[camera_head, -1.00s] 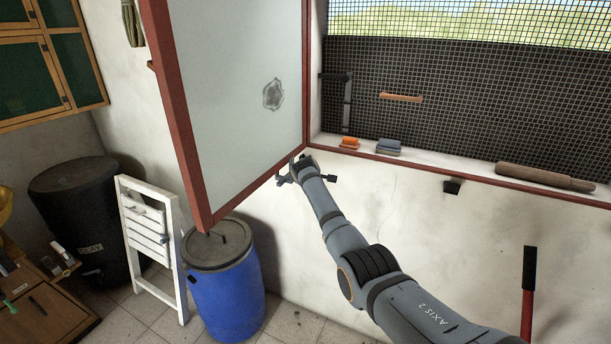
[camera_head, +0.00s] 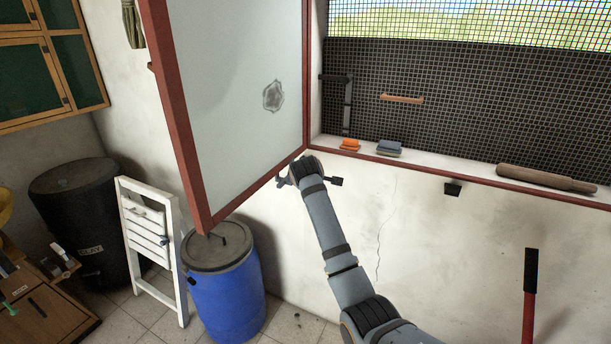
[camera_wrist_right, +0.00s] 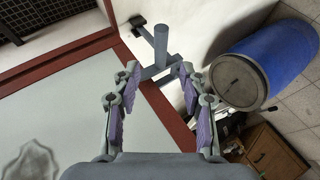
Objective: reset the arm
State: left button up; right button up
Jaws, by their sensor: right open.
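My right arm comes in from the lower right, and its gripper (camera_head: 286,180) is at the bottom edge of the open window sash, near its inner corner. In the right wrist view my right gripper (camera_wrist_right: 158,90) is open, its purple-padded fingers spread apart. A grey handle-like bar with a crosspiece (camera_wrist_right: 161,45) shows beyond and between the fingertips, by the red frame; I cannot tell whether they touch. The window sash (camera_head: 190,165) has a red frame and a pale pane with a grey smudge (camera_head: 273,96). My left gripper is not in view.
A blue barrel (camera_head: 228,295) stands below the sash, beside a folded white step-stool (camera_head: 150,240) and a black bin (camera_head: 75,205). The sill holds an orange block (camera_head: 350,145), a blue-grey block (camera_head: 389,148) and a wooden roller (camera_head: 545,178). A red-handled tool (camera_head: 528,300) stands at right.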

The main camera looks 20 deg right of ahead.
jog(key=shift+v, duration=0.9)
jog(key=shift+f, duration=0.1)
jog(key=s+a+f+m+g+y+b, duration=0.1)
jog(key=s+f, duration=0.2)
jog(key=f, duration=1.1)
jog(key=s+f+m+g+y, duration=0.1)
jog(key=s+f+g, duration=0.1)
jog(key=f, duration=1.3)
jog(key=s+a+f+m+g+b, duration=0.1)
jog(key=s+f, duration=0.5)
jog(key=f, duration=0.3)
jog(key=s+f+m+g, duration=0.1)
jog(key=s+f, duration=0.5)
jog(key=f, duration=0.4)
jog(key=s+f+m+g+y+b, duration=0.1)
jog(key=s+f+m, duration=0.1)
jog(key=s+f, duration=0.85)
jog(key=s+f+m+g, duration=0.1)
jog(key=s+f+g, duration=0.1)
jog(key=s+f, duration=0.8)
jog(key=s+f+m+g, duration=0.1)
jog(key=s+f+m, duration=0.2)
jog(key=s, duration=2.3)
jog(key=shift+f+g+y+b, duration=0.2)
jog(key=shift+g+y+b, duration=0.1)
jog(key=shift+y+b, duration=0.15)
